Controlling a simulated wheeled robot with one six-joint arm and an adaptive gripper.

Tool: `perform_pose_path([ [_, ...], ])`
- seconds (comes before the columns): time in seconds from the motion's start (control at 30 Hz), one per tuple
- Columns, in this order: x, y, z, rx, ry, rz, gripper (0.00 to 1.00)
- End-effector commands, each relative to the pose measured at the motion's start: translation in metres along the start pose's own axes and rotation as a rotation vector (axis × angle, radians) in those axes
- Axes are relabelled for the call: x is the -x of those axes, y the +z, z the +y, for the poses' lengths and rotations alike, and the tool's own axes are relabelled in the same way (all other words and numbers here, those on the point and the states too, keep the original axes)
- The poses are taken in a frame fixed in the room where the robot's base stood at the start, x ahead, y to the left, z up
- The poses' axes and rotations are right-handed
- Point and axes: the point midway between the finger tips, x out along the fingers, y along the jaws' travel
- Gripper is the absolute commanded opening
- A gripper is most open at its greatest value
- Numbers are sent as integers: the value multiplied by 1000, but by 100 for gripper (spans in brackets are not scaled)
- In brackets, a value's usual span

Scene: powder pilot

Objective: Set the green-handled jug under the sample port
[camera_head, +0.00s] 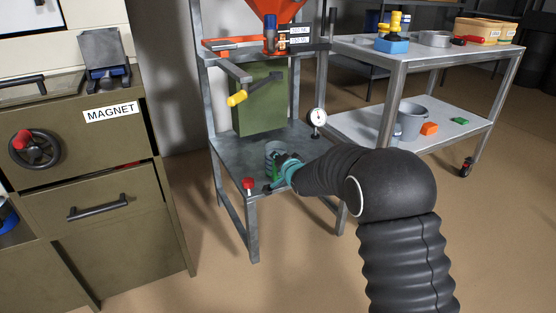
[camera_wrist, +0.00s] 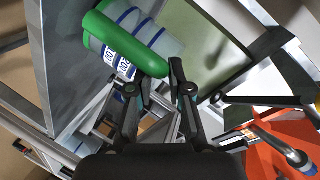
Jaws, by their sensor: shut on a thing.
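The jug (camera_head: 273,150) is a small pale vessel over the grey plate of the metal stand; whether it touches the plate is unclear. In the wrist view its translucent body with blue bands (camera_wrist: 165,42) and its thick green handle (camera_wrist: 125,45) show at the top. My gripper (camera_head: 287,165) reaches it from the right. Its fingertips (camera_wrist: 162,75) are at the end of the green handle, shut on it. An orange hopper (camera_head: 258,12) with a blue-topped spout part (camera_head: 270,25) is above the stand. I cannot tell which part is the sample port.
A yellow-tipped lever (camera_head: 238,98) juts out before a green panel (camera_head: 262,110). A red knob (camera_head: 248,183) and a round dial (camera_head: 317,117) sit at the plate's edges. A cart (camera_head: 450,120) stands right, an olive cabinet (camera_head: 95,190) left. The floor between cabinet and stand is clear.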

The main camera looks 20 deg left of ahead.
Motion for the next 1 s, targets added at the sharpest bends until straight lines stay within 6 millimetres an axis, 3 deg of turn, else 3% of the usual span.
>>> perform_pose_path([
  [0.57, -3, 6, 8, 0, 0, 0, 0],
  [0.6, -3, 6, 8, 0, -1, 0, 26],
  [0.7, -3, 5, 8, 0, 0, 0, 48],
  [0.9, -3, 6, 8, 0, 0, 0, 48],
  [1.0, -3, 6, 8, 0, 1, 0, 70],
])
